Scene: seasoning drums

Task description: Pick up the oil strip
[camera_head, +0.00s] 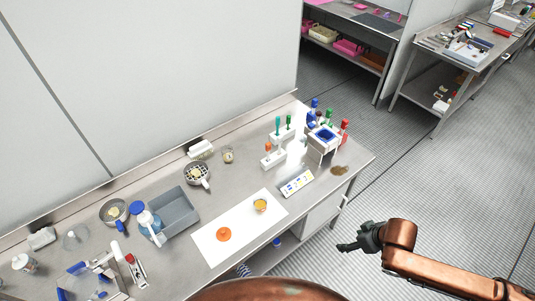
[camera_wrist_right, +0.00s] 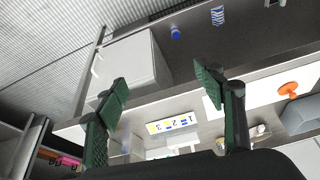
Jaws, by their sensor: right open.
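A white strip (camera_head: 297,184) with blue and yellow marks lies on the steel bench near its front edge, right of a white sheet. In the right wrist view the strip (camera_wrist_right: 172,123) shows numbers and coloured marks, between and beyond my fingers. I cannot tell from any label whether it is the oil strip. My right gripper (camera_head: 354,241) has dark green fingers and hangs off the bench's front right, apart from everything. In the wrist view the right gripper (camera_wrist_right: 162,88) is open and empty. My left gripper is not in view.
The white sheet (camera_head: 218,245) bears an orange disc (camera_head: 224,234) and a small amber cup (camera_head: 260,206). Racks with coloured-topped tubes (camera_head: 283,133) and a white box (camera_head: 323,142) stand behind the strip. A grey bin (camera_head: 177,214) is left. Open floor lies right of the bench.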

